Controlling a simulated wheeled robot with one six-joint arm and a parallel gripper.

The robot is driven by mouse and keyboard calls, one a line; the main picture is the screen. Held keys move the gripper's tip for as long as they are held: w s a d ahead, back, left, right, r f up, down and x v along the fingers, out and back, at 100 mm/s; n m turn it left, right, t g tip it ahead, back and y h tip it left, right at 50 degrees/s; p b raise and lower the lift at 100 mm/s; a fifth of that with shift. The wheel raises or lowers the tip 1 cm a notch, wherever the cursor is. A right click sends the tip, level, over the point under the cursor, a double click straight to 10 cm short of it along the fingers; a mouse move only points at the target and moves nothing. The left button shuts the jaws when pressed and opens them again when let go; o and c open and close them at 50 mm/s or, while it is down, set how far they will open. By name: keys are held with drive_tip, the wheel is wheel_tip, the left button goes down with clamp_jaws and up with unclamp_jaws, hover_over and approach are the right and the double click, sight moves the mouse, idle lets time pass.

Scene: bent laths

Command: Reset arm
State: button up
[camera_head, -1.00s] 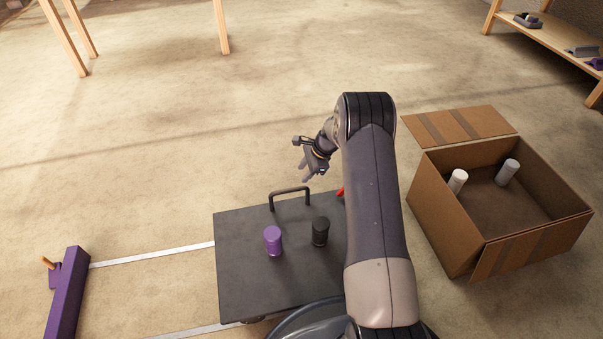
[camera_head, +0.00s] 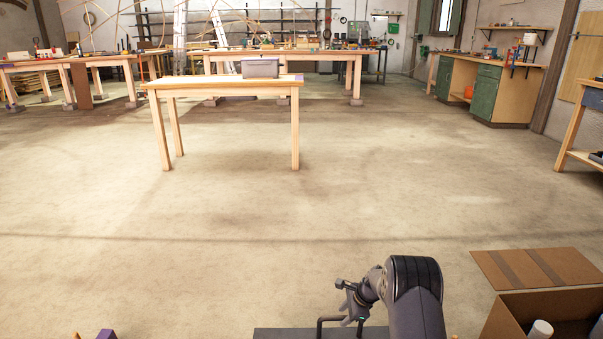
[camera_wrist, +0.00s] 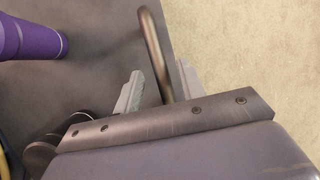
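My arm is folded at the bottom right of the head view, with my gripper (camera_head: 350,302) hanging at its far end, above the dark platform's front edge (camera_head: 290,333). In the wrist view my gripper (camera_wrist: 158,78) shows two grey fingers spread apart, with nothing seen held. The platform's bent bar handle (camera_wrist: 152,35) runs between the fingers in that picture and looks to be below them; the gap is hard to judge. A purple cylinder (camera_wrist: 32,38) stands on the platform at the upper left. A black cylinder (camera_wrist: 62,135) is partly hidden at the lower left.
An open cardboard box (camera_head: 572,310) with a white cylinder (camera_head: 541,329) in it stands at the right. A wooden table (camera_head: 225,86) with a grey case (camera_head: 260,68) stands ahead. Workbenches line the back. The floor between is clear.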

drive_tip(key=shift+a+f, duration=0.25)
drive_tip(key=shift+a, duration=0.55)
drive_tip(key=shift+d, duration=0.1)
